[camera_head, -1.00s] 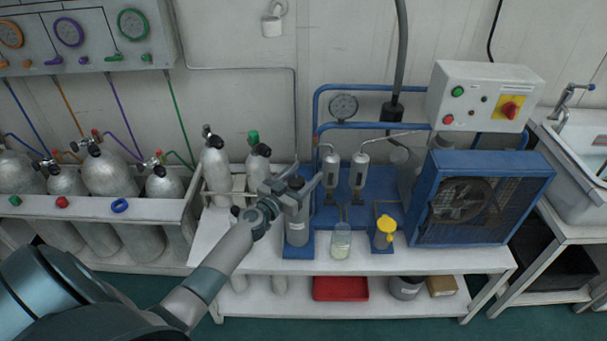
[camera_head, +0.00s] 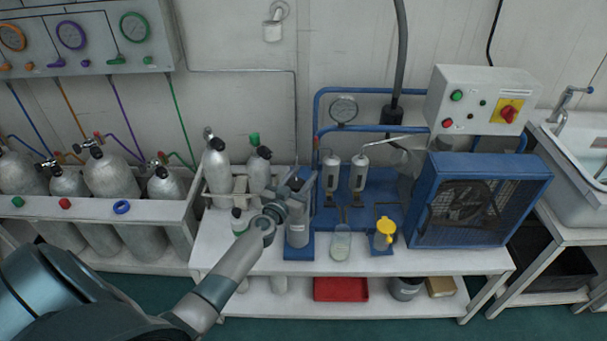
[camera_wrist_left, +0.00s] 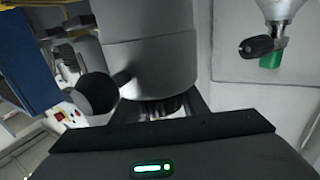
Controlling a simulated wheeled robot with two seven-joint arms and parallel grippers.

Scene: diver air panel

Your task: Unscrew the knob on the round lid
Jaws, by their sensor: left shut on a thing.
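A dark grey canister (camera_head: 298,232) stands upright on a blue base. Its round lid and knob are mostly hidden behind my left gripper (camera_head: 302,184) in the head view. The left wrist view looks upside down. There the grey canister body and lid (camera_wrist_left: 150,55) fill the upper middle, with a black ball (camera_wrist_left: 98,93) on a short stem at the side. A narrow ribbed metallic part, seemingly the knob (camera_wrist_left: 160,107), sits between the fingers of my left gripper (camera_wrist_left: 160,112), which is shut on it. My right gripper is not in view.
Two filter cylinders (camera_head: 359,172) and a blue-caged fan (camera_head: 470,200) are further right. Bare white bench (camera_head: 440,262) lies in front.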

